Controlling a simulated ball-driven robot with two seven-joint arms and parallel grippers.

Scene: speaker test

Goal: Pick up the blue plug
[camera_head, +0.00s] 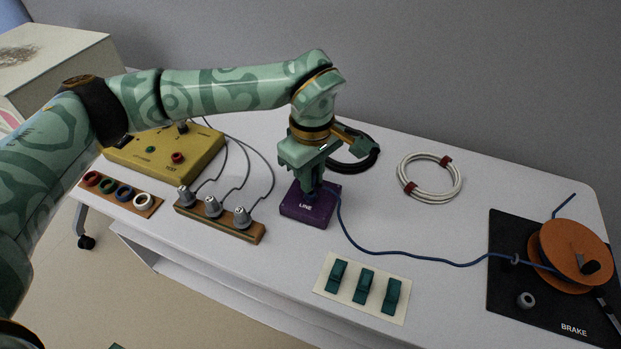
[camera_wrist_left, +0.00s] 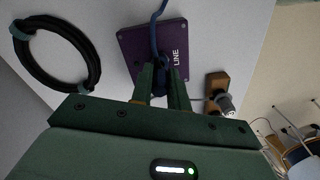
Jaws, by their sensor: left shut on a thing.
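My left gripper (camera_head: 309,188) points down at the purple box marked LINE (camera_head: 296,210) on the white table. It is shut on the blue plug, which the fingers mostly hide in the head view. In the left wrist view the dark blue plug (camera_wrist_left: 158,68) shows between the gripper fingers (camera_wrist_left: 163,76), over the purple box (camera_wrist_left: 130,45). I cannot tell whether the plug is seated in the box or just above it. A blue cable (camera_head: 405,257) runs from it across the table to the orange reel (camera_head: 572,255). My right gripper is not in view.
A wooden strip with grey plugs (camera_head: 243,219) stands left of the purple box, with a yellow box (camera_head: 165,155) behind. A black cable coil (camera_head: 368,161) and a white coil (camera_head: 455,187) lie behind. A pad with green clips (camera_head: 337,299) lies in front.

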